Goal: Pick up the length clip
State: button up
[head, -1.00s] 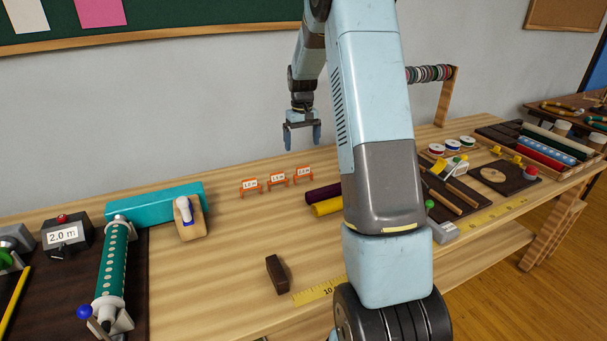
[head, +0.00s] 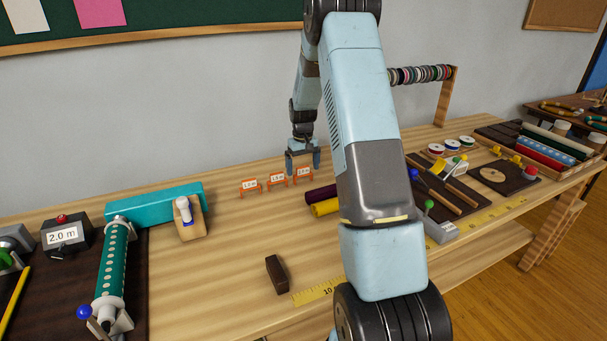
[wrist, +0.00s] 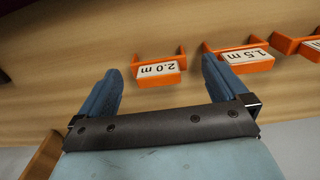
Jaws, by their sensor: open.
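Three orange length clips with white labels stand in a row on the wooden bench. In the head view they are the 1.0 m clip (head: 250,186), the 1.5 m clip (head: 278,180) and the rightmost 2.0 m clip (head: 304,175). My gripper (head: 303,167) is open, pointing down at the 2.0 m clip. In the wrist view the 2.0 m clip (wrist: 160,71) shows between the two blue fingers, with a gap on each side. The 1.5 m clip (wrist: 240,59) lies just beyond the right finger there. Whether the fingertips are level with the clip is unclear.
Purple and yellow rolls (head: 322,200) lie right of the clips. A device (head: 62,237) at the left displays 2.0 m. A teal box (head: 152,203), a dark brown block (head: 277,274) and a yellow ruler (head: 316,290) are also on the bench.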

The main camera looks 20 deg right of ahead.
aim_at(303, 175)
notch_tip(303, 175, down, 4)
jog(key=shift+d+f, duration=0.15)
jog(key=shift+f, duration=0.05)
jog(key=shift+c, duration=0.3)
jog(key=c, duration=0.9)
jog(key=shift+o, duration=0.2)
jog(key=shift+r, duration=0.15)
